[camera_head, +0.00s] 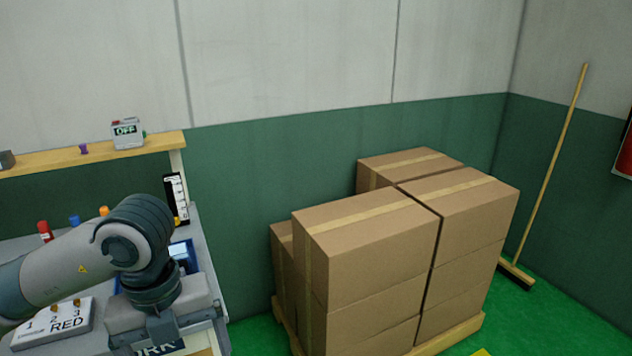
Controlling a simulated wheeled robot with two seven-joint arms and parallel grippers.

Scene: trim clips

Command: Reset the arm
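My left arm (60,270) comes in from the left over the workbench. Its wrist bends down, and my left gripper (160,325) points down at the bench's near right corner. Its fingertips are not clearly visible, so I cannot tell whether it is open or holds anything. My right arm and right gripper are not in view.
A white block marked 1 2 3 RED (60,322) lies beside the gripper. Red (45,231), blue (74,221) and orange pieces stand behind the arm. A shelf (100,153) bears an OFF box (127,133). Stacked cartons (370,250) and a broom (550,175) stand right.

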